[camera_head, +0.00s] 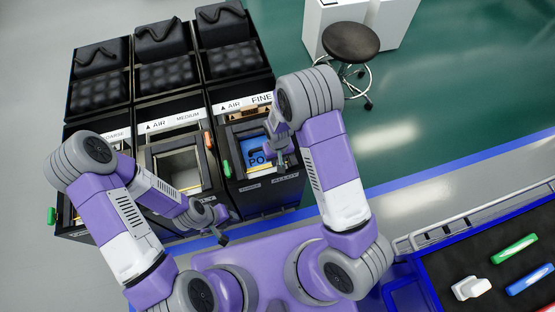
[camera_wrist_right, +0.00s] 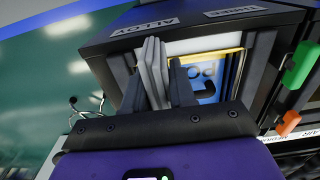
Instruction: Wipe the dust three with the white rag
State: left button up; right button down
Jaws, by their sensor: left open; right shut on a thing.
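My right gripper (camera_head: 284,163) is at the front of the FINE cabinet, by its opening. In the right wrist view its fingers (camera_wrist_right: 158,88) are closed on a light grey, folded-looking thing (camera_wrist_right: 154,68); I cannot tell what it is. A white, lumpy thing (camera_head: 470,288), possibly the white rag, lies in the tray at lower right. My left gripper (camera_head: 221,226) is open and empty in front of the MEDIUM cabinet. I cannot make out any dust.
Three black cabinets stand in a row, with the MEDIUM one (camera_head: 188,117) in the middle. Green (camera_head: 227,170) and orange (camera_head: 208,140) handles stick out from them. The blue-edged tray (camera_head: 406,296) holds green, blue and red items.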

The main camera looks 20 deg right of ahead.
jog(key=shift+r+p, duration=1.4)
jog(key=shift+r, duration=0.7)
